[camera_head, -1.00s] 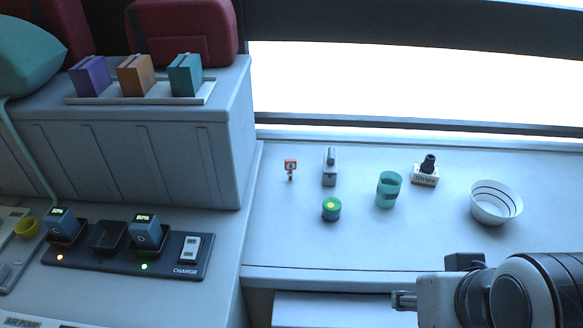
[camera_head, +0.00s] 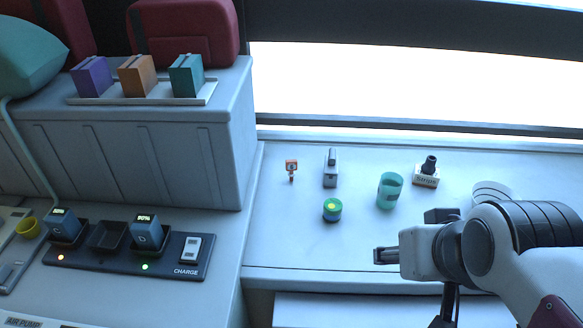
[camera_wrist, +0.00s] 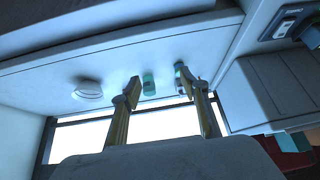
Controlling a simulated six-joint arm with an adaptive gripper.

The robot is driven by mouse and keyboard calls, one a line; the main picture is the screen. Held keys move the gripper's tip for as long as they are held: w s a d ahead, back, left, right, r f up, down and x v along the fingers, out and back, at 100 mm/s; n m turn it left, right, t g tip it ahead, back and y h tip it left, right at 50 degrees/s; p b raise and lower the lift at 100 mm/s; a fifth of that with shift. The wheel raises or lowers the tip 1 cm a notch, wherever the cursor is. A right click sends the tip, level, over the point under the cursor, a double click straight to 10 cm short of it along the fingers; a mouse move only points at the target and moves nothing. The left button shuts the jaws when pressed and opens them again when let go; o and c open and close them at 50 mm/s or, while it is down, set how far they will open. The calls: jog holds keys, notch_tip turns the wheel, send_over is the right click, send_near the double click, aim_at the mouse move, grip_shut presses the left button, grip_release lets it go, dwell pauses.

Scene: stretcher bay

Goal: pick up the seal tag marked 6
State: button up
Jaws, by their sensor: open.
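A small orange tag (camera_head: 291,166) with a pale face lies on the grey counter, left of the other small items in the head view. It looks like the seal tag, but its mark is too small to read. My gripper (camera_head: 384,256) is over the counter's front edge, to the right of the tag and nearer the camera, well apart from it. In the wrist view my gripper (camera_wrist: 160,85) has its two fingers spread with nothing held between them. I cannot make out the tag in the wrist view.
On the counter (camera_head: 290,240) stand a green-blue round container (camera_head: 332,210), a grey upright item (camera_head: 331,168), a teal cup (camera_head: 389,191), a black-topped block (camera_head: 427,172) and a white bowl (camera_head: 491,189), partly hidden by my arm. A tall grey cabinet (camera_head: 190,160) borders the left.

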jog(key=w+a+f+t+y, duration=0.1)
jog(key=w+a+f+t, duration=0.2)
jog(key=w, duration=0.7)
jog(key=w+a+f+n, duration=0.15)
jog(key=w+a, duration=0.35)
jog(key=w, duration=0.6)
jog(key=w+a+f+t+y, duration=0.1)
jog(key=w+a+f+t, duration=0.3)
jog(key=w, duration=0.6)
send_near(294, 164)
jog(key=w, duration=0.3)
jog(key=shift+w+a+f, duration=0.15)
jog(key=shift+f, duration=0.3)
jog(key=shift+w, duration=0.15)
jog(key=shift+x, duration=1.15)
jog(key=shift+f, duration=0.1)
jog(key=shift+a, duration=0.1)
